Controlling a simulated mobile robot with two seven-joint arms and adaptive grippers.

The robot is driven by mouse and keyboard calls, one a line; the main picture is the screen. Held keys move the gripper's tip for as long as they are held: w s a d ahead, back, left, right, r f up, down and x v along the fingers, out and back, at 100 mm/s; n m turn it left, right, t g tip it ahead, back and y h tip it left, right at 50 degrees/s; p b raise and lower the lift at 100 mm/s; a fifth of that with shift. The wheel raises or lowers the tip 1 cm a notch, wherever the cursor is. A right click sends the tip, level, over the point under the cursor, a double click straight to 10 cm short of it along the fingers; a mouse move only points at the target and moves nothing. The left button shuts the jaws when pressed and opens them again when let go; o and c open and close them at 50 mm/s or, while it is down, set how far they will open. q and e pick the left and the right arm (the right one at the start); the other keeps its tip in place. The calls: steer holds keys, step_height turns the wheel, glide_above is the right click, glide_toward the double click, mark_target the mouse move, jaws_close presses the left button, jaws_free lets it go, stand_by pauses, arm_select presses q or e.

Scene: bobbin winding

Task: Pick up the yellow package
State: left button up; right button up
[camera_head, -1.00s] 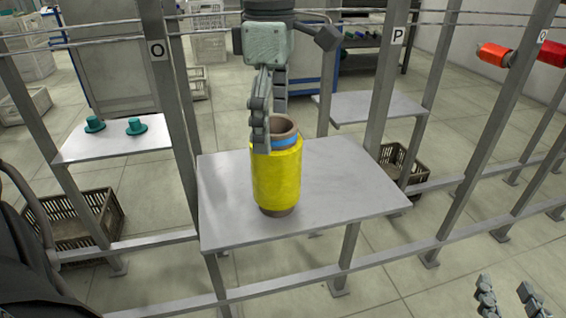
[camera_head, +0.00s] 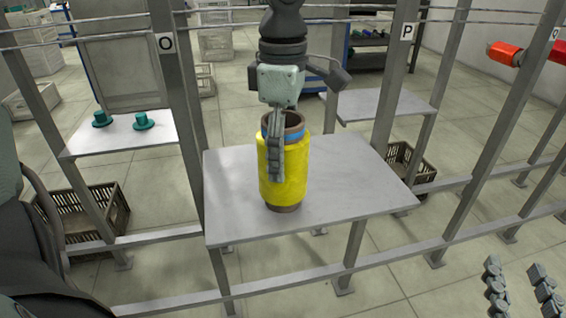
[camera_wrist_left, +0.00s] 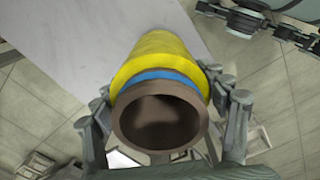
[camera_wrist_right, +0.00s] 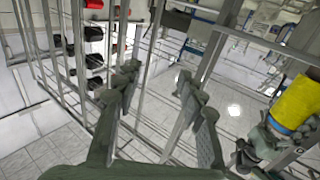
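The yellow package (camera_head: 292,180), a yellow roll with a blue band on a brown tube, stands upright on a grey shelf board (camera_head: 350,185). It also shows in the left wrist view (camera_wrist_left: 165,55) and at the right of the right wrist view (camera_wrist_right: 298,102). My left gripper (camera_head: 277,170) is above and around it, one finger in front and the other hidden behind. In the left wrist view its fingers (camera_wrist_left: 158,95) flank the roll closely; whether they press on it is unclear. My right gripper (camera_head: 518,275) is open and empty at bottom right.
Crates (camera_head: 85,220) sit on the floor. Posts and rails of the rack surround the board, including the posts marked O (camera_head: 166,43) and P (camera_head: 407,31). Red rolls (camera_head: 503,53) hang at upper right.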

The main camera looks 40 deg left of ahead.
arm_select(q)
steer(key=c, duration=0.6)
steer(key=shift+r, duration=0.1)
